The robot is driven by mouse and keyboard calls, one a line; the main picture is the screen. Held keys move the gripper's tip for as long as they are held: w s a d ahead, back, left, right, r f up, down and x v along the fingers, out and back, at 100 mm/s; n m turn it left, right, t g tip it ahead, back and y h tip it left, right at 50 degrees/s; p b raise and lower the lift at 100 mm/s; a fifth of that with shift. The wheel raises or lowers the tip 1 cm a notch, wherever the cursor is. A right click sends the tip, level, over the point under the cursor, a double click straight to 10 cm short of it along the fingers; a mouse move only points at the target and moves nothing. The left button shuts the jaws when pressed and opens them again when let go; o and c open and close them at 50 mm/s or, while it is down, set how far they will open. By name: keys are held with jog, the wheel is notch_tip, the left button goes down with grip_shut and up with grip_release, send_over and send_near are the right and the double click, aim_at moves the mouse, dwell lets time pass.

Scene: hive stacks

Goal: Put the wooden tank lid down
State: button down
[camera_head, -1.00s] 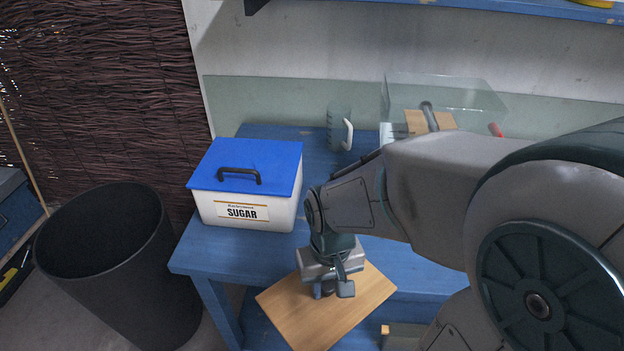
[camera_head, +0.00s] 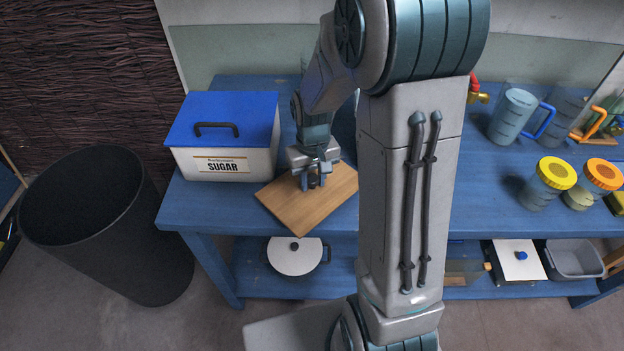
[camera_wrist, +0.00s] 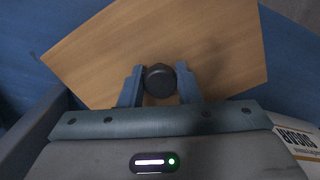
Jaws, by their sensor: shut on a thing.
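The wooden tank lid (camera_head: 305,212) is a flat light-wood board with a dark round knob (camera_wrist: 160,80) in its middle. My gripper (camera_head: 312,184) is shut on the knob, with one finger on each side of it in the wrist view. In the head view the lid is at the front edge of the blue table (camera_head: 206,208), right of the sugar box, with its near corner reaching past the edge. I cannot tell whether the lid touches the tabletop. My arm hides what stands behind it.
The white sugar box (camera_head: 225,164) with a blue lid stands close on the left. A black bin (camera_head: 95,225) is on the floor at left. Jars with yellow (camera_head: 557,172) and orange (camera_head: 604,174) lids stand at right. A white-lidded pot (camera_head: 294,258) is on the lower shelf.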

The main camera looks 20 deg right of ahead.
aim_at(312, 177)
jog(key=shift+f, duration=0.5)
jog(key=shift+f, duration=0.15)
jog(key=c, duration=1.1)
grip_release()
jog(key=shift+o, duration=0.2)
notch_tip(312, 177, up, 12)
jog(key=s+r+m+t, duration=0.1)
jog(key=s+r+t, duration=0.2)
jog(key=s, duration=1)
jog(key=shift+s+p+v, duration=0.2)
jog(key=shift+p+v, duration=0.1)
jog(key=shift+v, duration=0.55)
jog(key=shift+a, duration=0.1)
